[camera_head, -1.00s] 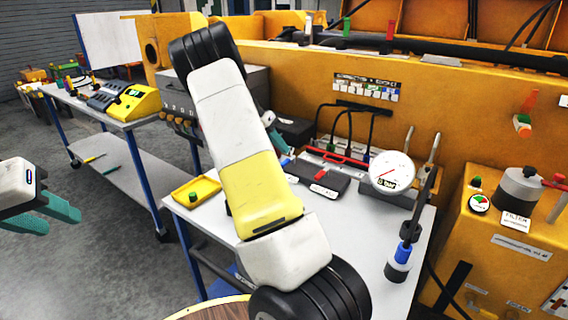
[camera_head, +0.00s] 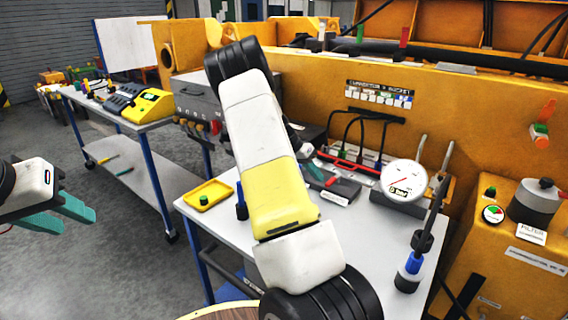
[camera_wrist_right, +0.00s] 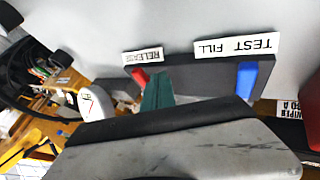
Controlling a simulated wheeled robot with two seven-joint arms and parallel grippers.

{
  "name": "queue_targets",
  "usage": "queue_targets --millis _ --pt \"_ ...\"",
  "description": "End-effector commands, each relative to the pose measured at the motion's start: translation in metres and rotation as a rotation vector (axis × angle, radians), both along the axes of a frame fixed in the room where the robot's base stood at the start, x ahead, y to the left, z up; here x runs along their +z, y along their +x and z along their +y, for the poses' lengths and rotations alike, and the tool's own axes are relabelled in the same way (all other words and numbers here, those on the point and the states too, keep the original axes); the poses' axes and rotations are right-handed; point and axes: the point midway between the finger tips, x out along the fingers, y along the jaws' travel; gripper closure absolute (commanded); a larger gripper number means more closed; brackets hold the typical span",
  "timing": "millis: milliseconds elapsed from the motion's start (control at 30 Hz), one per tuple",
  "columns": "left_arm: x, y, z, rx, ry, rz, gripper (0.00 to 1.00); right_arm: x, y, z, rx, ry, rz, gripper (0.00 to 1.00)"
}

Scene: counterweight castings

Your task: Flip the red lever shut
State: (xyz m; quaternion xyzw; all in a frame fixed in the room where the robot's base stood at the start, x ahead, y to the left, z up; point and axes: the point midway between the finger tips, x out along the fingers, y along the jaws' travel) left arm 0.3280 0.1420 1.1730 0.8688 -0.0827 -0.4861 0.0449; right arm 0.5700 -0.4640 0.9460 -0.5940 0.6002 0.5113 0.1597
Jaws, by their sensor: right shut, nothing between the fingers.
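The red lever (camera_wrist_right: 138,78) stands on a dark block (camera_wrist_right: 190,75) in the right wrist view, under a label reading RELEASE. In the head view the red lever (camera_head: 331,181) is small, on the dark block on the table. My right gripper (camera_wrist_right: 157,90) is shut and empty, its teal fingers just beside the red lever; I cannot tell if they touch it. In the head view its fingertips (camera_head: 314,171) show past my forearm, which hides most of the hand. My left gripper (camera_head: 78,208) hangs at the far left, fingers apart, empty and away from the table.
A blue lever (camera_wrist_right: 246,80) labelled TEST FILL stands on the same block. A pressure gauge (camera_head: 404,181) and a dark rod with a blue collar (camera_head: 413,263) stand to the right. A yellow tray (camera_head: 207,194) lies at the table's left. The yellow machine body closes off the back.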

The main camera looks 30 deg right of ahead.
Motion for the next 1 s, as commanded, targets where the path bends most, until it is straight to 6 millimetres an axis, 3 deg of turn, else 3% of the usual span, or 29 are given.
queue_targets --millis 167,567,1000 --pt "-0.0001 0.0001 0.0 0.0 0.0 0.0 0.64 -0.0001 -0.0104 -0.0052 0.0 0.0 0.001 1.0" --pt "-0.0001 0.0001 0.0 0.0 0.0 0.0 0.64 0.0002 -0.0114 -0.0057 0.004 0.0 0.001 1.0" --pt "-0.0001 0.0001 0.0 0.0 0.0 0.0 0.64 0.0003 -0.0121 -0.0047 0.153 0.0 0.002 1.0"
